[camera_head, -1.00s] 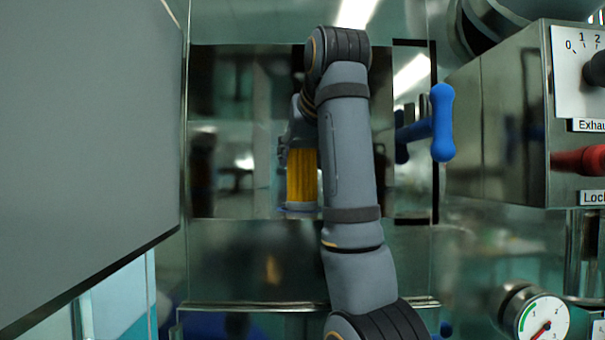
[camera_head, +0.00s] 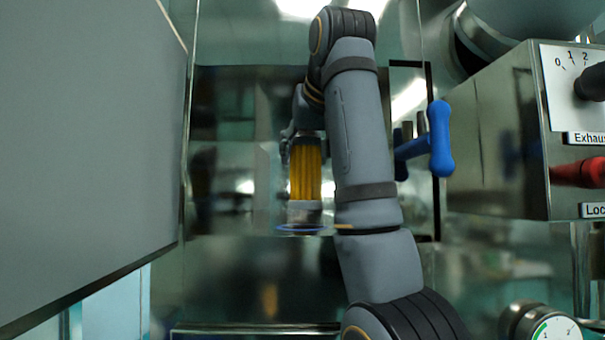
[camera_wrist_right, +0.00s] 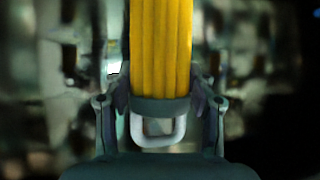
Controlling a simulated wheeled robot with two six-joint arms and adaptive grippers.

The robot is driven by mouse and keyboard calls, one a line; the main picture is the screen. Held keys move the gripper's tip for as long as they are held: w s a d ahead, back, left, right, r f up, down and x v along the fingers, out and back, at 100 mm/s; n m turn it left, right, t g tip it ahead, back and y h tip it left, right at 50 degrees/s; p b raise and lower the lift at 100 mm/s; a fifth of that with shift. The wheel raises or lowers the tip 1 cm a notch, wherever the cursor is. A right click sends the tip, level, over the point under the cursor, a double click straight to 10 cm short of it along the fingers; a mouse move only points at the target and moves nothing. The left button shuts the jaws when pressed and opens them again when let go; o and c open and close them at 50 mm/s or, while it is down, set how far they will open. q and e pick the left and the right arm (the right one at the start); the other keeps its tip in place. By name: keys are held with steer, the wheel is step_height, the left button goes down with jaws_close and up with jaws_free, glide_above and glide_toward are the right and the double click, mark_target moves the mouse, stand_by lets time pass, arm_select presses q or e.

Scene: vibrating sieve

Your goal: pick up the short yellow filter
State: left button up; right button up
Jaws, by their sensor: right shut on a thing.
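The short yellow filter (camera_head: 305,172) is upright in the opening at the middle of the head view, with a grey lower end beneath its yellow pleats. My right gripper (camera_head: 292,142) is at its top, partly hidden behind my right arm. In the right wrist view the fingers (camera_wrist_right: 160,108) are shut on the filter's dark end cap, around its pale handle loop (camera_wrist_right: 158,132). The yellow pleated body (camera_wrist_right: 160,45) runs away from the fingers. A blue ring (camera_head: 300,228) shows just below the filter; whether they touch is unclear. My left gripper is out of view.
A large grey panel (camera_head: 80,150) fills the left side. A blue handle (camera_head: 440,138) is right of my arm. A metal control box (camera_head: 500,140) with a dial and red knob (camera_head: 582,172) stands at the right, above a gauge (camera_head: 550,328).

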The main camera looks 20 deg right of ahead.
steer(key=s+b, duration=0.2)
steer(key=s+f+b, duration=0.1)
steer(key=s+b, duration=0.5)
steer(key=shift+a+f, duration=0.15)
steer(key=shift+a, duration=0.2)
steer(key=b, duration=0.3)
glide_toward(309, 173)
steer(key=s, duration=0.4)
steer(key=shift+a+f, duration=0.2)
steer(key=shift+f, duration=0.2)
